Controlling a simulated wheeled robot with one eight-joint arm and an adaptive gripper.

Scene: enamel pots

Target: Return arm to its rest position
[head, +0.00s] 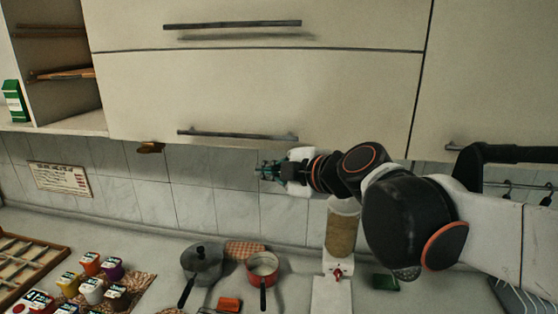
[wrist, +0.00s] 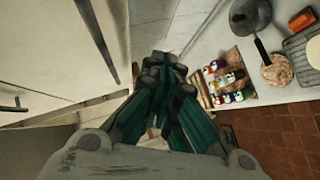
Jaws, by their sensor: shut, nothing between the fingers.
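My gripper (head: 262,171) is at the end of my arm, which reaches in from the right in the head view. It is raised above the counter (head: 215,228), in front of the tiled wall and just below the upper cabinets. It points left. In the wrist view my gripper (wrist: 165,62) shows its green and black fingers drawn together at the tips, with nothing held between them.
Cabinet doors (head: 250,95) with bar handles are close above my gripper. Below stand a grey lidded pot (head: 203,262), a red pan (head: 263,268) and a dispenser (head: 341,232). Several small jars (head: 92,290) and a wooden tray (head: 62,262) are at left.

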